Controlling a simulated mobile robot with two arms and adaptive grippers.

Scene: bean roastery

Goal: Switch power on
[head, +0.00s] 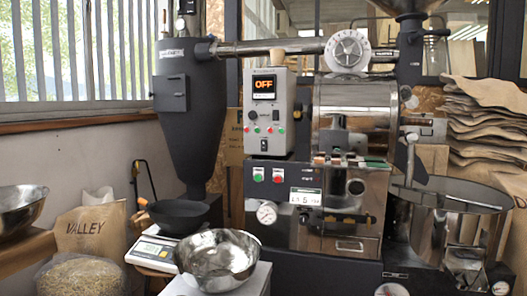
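The grey control box (284,105) stands on the front of the roaster, near the middle of the head view. Its display (264,87) reads "OFF" in orange. A dark knob (252,120) sits below the display. A row of small red and green buttons (268,130) lies under the knob. On the dark panel below the box are a green button (258,177) and a red button (277,178). Which control is the power switch cannot be told. Neither of my grippers is in view.
A metal bowl (217,260) stands in front of the roaster, beside a scale (152,252). A dark cyclone (190,110) is left of the control box. The round cooling tray (455,195) and stacked sacks (487,115) are on the right. Space before the control box looks clear.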

